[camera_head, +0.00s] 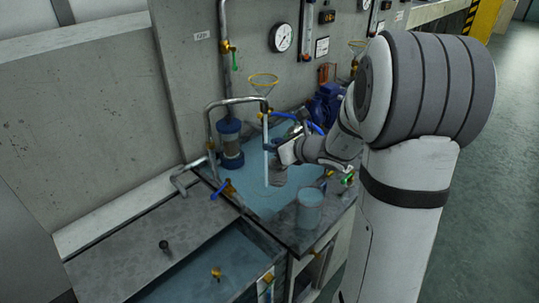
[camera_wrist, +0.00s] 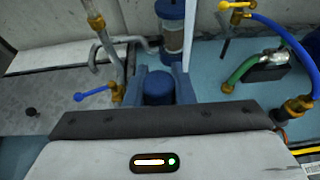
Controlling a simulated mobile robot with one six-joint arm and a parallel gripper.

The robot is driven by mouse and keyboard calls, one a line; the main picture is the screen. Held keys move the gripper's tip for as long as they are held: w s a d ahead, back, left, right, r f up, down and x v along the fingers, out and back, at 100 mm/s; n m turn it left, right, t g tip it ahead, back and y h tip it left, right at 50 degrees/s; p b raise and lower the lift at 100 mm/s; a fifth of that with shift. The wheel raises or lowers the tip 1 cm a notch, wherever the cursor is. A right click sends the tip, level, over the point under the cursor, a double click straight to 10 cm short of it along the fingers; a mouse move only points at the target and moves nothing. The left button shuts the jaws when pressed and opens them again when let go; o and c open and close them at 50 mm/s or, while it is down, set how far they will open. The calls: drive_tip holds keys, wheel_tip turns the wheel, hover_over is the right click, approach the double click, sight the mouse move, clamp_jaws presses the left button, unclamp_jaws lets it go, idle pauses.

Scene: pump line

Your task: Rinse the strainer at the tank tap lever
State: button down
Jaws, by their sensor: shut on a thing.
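My gripper (camera_head: 274,152) is over the blue tray, seen from behind my arm in the head view. In the wrist view its two blue fingers (camera_wrist: 160,78) are shut on a dark blue round cap (camera_wrist: 158,90), which seems to be the top of the strainer. A pale vertical line, like a water stream (camera_head: 266,160), runs down from the bent pipe beside the gripper; contact cannot be told. The tap lever (camera_head: 221,187) is blue on a brass valve, left of the gripper, also in the wrist view (camera_wrist: 93,94).
A clear-walled blue filter housing (camera_head: 230,145) stands behind. The bent pipe (camera_head: 212,125) arches over the tray. A clear cup (camera_head: 309,208) stands at the front right. An open water tank (camera_head: 205,270) lies front left. Blue and green hoses (camera_wrist: 245,68) are at right.

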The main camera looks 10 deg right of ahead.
drive_tip(key=s+r+p, duration=0.2)
drive_tip(key=s+r, duration=0.1)
drive_tip(key=s, duration=0.1)
drive_tip(key=shift+s+d+r, duration=0.15)
drive_tip(key=shift+s+r, duration=0.25)
idle(0.5)
